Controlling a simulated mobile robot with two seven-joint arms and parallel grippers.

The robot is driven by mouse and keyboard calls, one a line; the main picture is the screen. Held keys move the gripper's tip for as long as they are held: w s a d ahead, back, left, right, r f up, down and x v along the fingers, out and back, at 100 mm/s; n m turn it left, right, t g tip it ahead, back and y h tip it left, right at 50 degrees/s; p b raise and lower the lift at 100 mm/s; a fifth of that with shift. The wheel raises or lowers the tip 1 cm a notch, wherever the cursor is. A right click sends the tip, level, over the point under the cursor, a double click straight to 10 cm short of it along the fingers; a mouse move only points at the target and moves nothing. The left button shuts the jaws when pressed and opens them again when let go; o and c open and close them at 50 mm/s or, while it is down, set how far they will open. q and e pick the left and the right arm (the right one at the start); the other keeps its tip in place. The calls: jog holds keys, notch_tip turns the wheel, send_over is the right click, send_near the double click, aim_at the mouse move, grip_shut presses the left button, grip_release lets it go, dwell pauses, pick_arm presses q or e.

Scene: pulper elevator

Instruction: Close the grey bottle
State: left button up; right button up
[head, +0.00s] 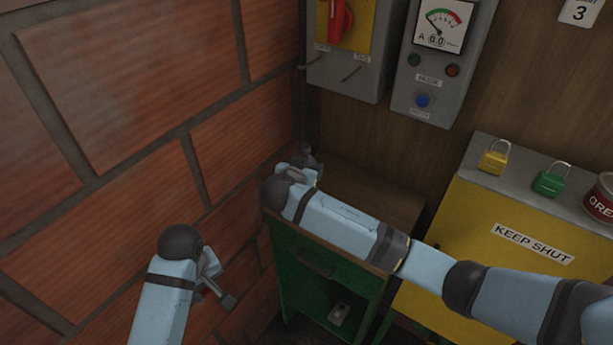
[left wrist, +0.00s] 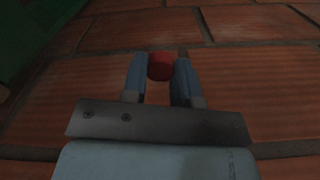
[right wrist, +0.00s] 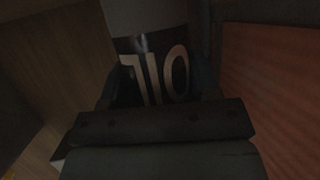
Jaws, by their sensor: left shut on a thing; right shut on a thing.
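My left gripper (head: 229,298) hangs low in front of the brick wall. In the left wrist view it is shut on a small round red cap (left wrist: 160,66) between its fingertips. My right gripper (right wrist: 160,88) is shut on a dark grey bottle with large pale letters (right wrist: 160,75), upside down in the right wrist view. In the head view a grey neck and shoulder (head: 309,158), apparently this bottle's, show behind my right wrist at the cabinet's back left corner. The rest of the bottle is hidden by my arm. The cap and bottle are well apart.
A green cabinet (head: 297,262) with a wooden top stands beside the brick wall (head: 120,90). A yellow box (head: 480,240) marked KEEP SHUT bears a yellow padlock (head: 494,160), a green padlock (head: 551,181) and a red tin (head: 602,199). Grey panels hang above.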

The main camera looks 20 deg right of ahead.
aim_at(307, 145)
notch_tip(307, 145, up, 8)
jog(key=shift+f+b, duration=0.25)
jog(key=shift+b, duration=0.1)
jog(key=o, duration=0.4)
jog(key=c, duration=0.6)
jog(key=shift+c, duration=0.2)
